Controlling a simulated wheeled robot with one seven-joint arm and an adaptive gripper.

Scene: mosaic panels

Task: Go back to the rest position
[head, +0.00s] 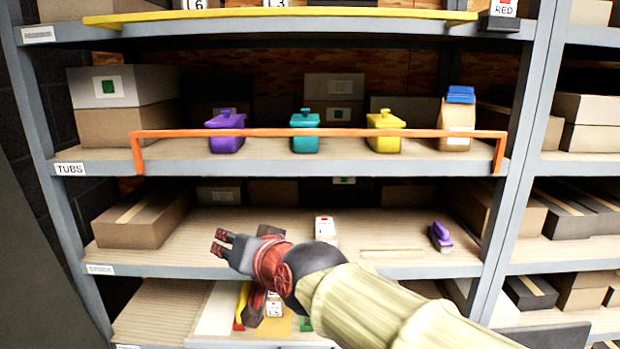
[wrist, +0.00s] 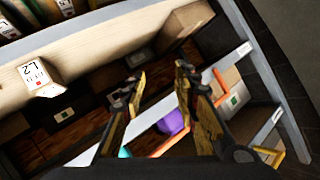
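My gripper (head: 219,244) is in front of the middle shelf (head: 270,222), left of centre in the head view, with its fingers pointing left. In the wrist view my gripper (wrist: 160,76) has its two fingers apart, with nothing held between them. My arm comes up from the lower right of the head view and hides part of the shelves below. No rest position is marked in either view.
A white block (head: 325,229) and a purple-handled item (head: 440,236) stand on the middle shelf. Above, an orange rail (head: 320,133) crosses before purple (head: 226,131), teal (head: 305,131) and yellow (head: 385,131) tubs. A brown box (head: 140,218) sits left of my gripper.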

